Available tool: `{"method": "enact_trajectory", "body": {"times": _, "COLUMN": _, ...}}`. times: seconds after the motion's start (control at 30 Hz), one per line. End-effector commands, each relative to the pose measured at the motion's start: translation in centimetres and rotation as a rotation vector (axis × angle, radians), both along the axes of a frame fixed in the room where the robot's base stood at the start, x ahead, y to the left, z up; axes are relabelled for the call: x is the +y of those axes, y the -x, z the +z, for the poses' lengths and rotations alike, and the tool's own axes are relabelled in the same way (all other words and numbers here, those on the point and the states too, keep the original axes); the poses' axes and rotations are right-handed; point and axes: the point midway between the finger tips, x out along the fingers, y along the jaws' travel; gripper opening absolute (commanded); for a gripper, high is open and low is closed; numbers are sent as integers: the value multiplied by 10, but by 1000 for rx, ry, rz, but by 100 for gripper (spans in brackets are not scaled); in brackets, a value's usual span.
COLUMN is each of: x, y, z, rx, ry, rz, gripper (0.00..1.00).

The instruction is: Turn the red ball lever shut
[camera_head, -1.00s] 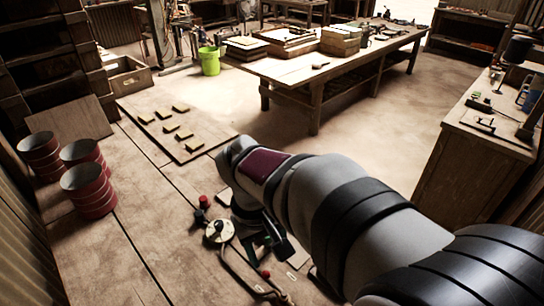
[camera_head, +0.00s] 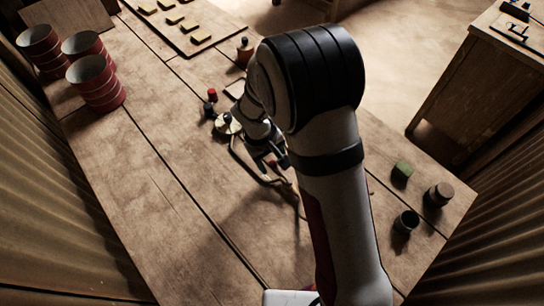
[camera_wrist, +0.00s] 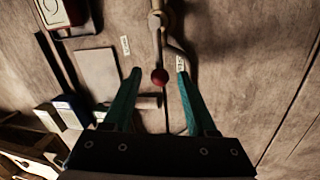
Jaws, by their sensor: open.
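I cannot tell whether the fingertips are level with the ball. In the head view the red ball (camera_head: 272,163) shows small beside my wrist, and my arm hides part of the pipework.
Small white labels (camera_wrist: 181,63) lie on the bench beside the pipe. In the head view, a pale round dial (camera_head: 228,124) and a red-topped knob (camera_head: 212,96) stand close by.

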Motion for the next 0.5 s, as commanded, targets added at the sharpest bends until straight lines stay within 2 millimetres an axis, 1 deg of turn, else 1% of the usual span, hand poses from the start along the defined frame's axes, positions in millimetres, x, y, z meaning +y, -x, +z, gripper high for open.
{"method": "enact_trajectory", "body": {"times": 0.17, "x": 0, "y": 0, "z": 0, "rx": 0, "ry": 0, "rz": 0, "gripper": 58}}
{"method": "enact_trajectory", "body": {"times": 0.2, "x": 0, "y": 0, "z": 0, "rx": 0, "ry": 0, "rz": 0, "gripper": 51}}
{"method": "enact_trajectory", "body": {"times": 0.27, "x": 0, "y": 0, "z": 0, "rx": 0, "ry": 0, "rz": 0, "gripper": 40}}
{"method": "enact_trajectory", "body": {"times": 0.4, "x": 0, "y": 0, "z": 0, "rx": 0, "ry": 0, "rz": 0, "gripper": 15}}
{"method": "enact_trajectory", "body": {"times": 0.47, "x": 0, "y": 0, "z": 1, "rx": 0, "ry": 0, "rz": 0, "gripper": 4}}
{"method": "enact_trajectory", "body": {"times": 0.5, "x": 0, "y": 0, "z": 0, "rx": 0, "ry": 0, "rz": 0, "gripper": 0}}
